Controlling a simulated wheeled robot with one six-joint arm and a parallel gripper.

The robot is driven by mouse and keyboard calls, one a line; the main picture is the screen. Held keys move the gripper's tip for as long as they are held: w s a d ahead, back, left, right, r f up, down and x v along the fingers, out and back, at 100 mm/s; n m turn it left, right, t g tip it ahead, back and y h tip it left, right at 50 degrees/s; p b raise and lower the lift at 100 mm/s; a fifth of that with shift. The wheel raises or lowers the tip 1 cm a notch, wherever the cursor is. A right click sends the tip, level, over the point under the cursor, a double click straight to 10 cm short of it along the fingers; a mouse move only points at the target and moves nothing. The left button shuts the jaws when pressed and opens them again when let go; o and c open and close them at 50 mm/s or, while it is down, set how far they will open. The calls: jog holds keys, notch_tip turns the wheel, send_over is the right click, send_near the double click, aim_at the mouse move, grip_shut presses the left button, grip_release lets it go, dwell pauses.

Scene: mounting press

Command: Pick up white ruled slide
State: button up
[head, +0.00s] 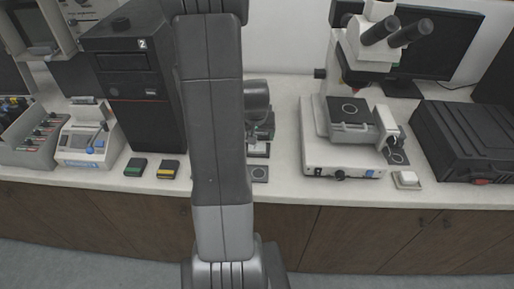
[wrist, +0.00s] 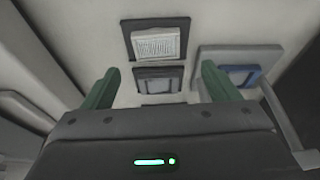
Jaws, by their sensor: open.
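The white ruled slide (wrist: 156,43) shows in the wrist view as a small white rectangle with fine grey lines, lying on a dark backing near the top middle. My gripper (wrist: 161,85) is open, its two green fingers wide apart and nothing held between them. The slide is beyond the fingertips, up the picture from the gap between them. In the head view my arm covers the middle of the bench, and I cannot make out the slide or the fingers there for sure.
In the wrist view a dark framed plate (wrist: 160,78) lies below the slide, and a grey-and-blue block (wrist: 240,76) is close by the right finger. In the head view a microscope (head: 345,157) stands right, a black tower (head: 137,90) left, and a black case (head: 465,140) far right.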

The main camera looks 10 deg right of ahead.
aim_at(257, 147)
jog(key=f, duration=0.2)
jog(key=f+p, duration=0.1)
jog(key=shift+d+f, duration=0.25)
jog(key=shift+x, duration=0.85)
jog(key=shift+c, duration=0.2)
jog(key=c, duration=1)
